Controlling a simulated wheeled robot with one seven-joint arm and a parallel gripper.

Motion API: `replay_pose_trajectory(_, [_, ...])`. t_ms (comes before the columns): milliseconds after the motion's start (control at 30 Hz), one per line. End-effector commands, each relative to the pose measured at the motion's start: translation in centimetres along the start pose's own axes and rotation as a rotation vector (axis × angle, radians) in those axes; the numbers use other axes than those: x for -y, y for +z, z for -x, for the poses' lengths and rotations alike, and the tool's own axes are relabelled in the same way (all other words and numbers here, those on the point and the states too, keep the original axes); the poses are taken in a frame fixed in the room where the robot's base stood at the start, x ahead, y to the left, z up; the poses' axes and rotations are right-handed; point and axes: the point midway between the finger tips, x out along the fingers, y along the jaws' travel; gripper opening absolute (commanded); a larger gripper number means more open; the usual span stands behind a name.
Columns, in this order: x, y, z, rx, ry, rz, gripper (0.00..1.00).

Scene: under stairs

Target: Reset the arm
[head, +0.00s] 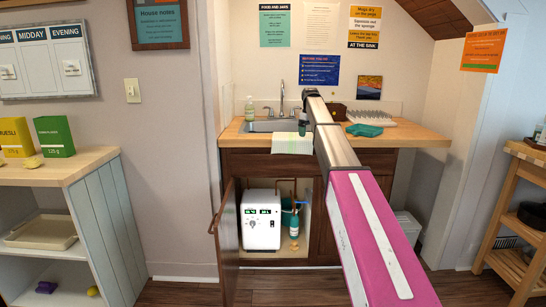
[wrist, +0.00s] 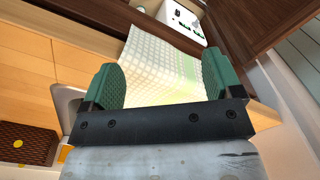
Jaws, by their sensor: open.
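My arm reaches from the lower right of the head view up over the sink counter. My gripper (head: 303,127) is small there and partly hidden by my arm. In the wrist view my gripper (wrist: 162,70) has two green finger pads spread wide apart, holding nothing. A pale checked cloth (wrist: 165,62) shows in the gap between the pads; I cannot tell how far beyond them it lies. In the head view this cloth (head: 292,144) hangs over the counter's front edge, just below my gripper.
The wooden counter (head: 420,137) holds a sink (head: 270,126), a faucet (head: 282,97), a soap bottle (head: 250,108) and a teal cloth (head: 365,130). Below, an open cabinet door (head: 227,240) stands beside a white appliance (head: 261,220). Shelves stand left, a wooden rack (head: 515,210) right.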

Motion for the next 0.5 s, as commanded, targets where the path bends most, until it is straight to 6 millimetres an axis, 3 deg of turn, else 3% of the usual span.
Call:
replay_pose_trajectory(267, [4.9,6.4,-11.2,0.004,-0.003,-0.118,0.85])
replay_pose_trajectory(500, [11.2,14.7,-22.7,0.003,-0.002,-0.273,0.85])
